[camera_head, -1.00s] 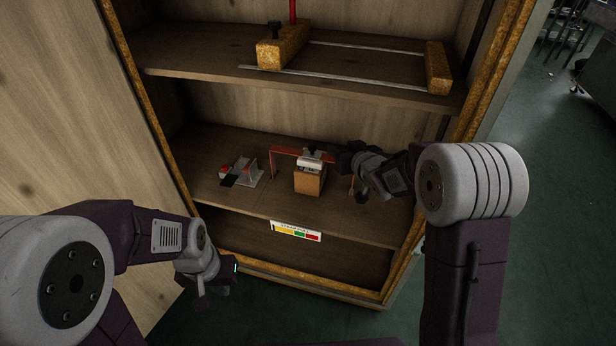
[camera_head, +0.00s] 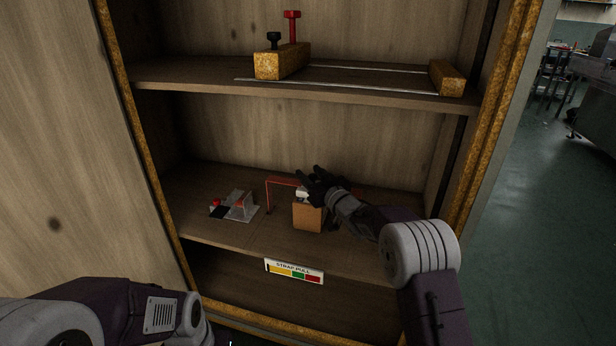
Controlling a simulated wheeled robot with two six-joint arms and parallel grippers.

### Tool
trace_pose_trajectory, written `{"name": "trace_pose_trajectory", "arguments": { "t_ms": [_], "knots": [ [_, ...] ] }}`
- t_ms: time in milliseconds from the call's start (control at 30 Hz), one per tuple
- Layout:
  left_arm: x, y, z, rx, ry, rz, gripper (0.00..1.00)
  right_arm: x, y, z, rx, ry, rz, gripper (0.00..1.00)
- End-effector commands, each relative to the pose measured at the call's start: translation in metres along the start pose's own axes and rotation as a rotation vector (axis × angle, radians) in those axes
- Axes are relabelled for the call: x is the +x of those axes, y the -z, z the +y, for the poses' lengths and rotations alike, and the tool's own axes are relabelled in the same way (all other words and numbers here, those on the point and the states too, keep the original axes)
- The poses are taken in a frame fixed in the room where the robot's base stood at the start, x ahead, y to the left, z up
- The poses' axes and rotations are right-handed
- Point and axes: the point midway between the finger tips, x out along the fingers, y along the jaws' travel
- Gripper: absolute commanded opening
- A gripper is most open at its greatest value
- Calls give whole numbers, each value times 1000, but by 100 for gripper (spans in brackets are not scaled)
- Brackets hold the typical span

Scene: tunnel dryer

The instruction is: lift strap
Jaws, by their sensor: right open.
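An orange-brown block (camera_head: 307,216) with a white piece (camera_head: 301,194) on top stands on the cabinet's middle shelf. A thin red arch-shaped frame (camera_head: 281,181) stands behind it. Which part is the strap I cannot tell. My right gripper (camera_head: 309,177) is open, just above and behind the block's top, and overlaps the red frame in the picture. It hides part of the white piece and of the frame; whether it touches them is unclear. My left arm shows at the bottom left, but its gripper is out of view.
A small grey device (camera_head: 241,207) with red and black parts sits left of the block. A "STRAP PULL" label (camera_head: 294,271) is on the shelf's front edge. The upper shelf (camera_head: 200,75) carries a yellowish block (camera_head: 281,62) with knobs and rails. Cabinet sides bound the space.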

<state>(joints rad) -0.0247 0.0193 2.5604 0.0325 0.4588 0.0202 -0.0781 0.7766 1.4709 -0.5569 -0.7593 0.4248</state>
Motion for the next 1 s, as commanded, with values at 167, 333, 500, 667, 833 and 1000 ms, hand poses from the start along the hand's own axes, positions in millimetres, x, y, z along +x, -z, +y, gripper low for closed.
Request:
{"name": "trace_pose_trajectory", "arguments": {
  "t_ms": [167,333,500,667,833,1000],
  "knots": [
    [7,0,0,0,0,1,0,15,-1,0,-1,-1,0,44],
    [7,0,0,0,0,1,0,17,0,0,0,-1,-1,44],
    [7,0,0,0,0,1,0,17,0,0,0,-1,-1,30],
    [7,0,0,0,0,1,0,17,0,0,0,-1,-1,0],
    [7,0,0,0,0,1,0,17,0,0,0,-1,-1,0],
    [7,0,0,0,0,1,0,17,0,0,0,-1,-1,0]
  ]
}}
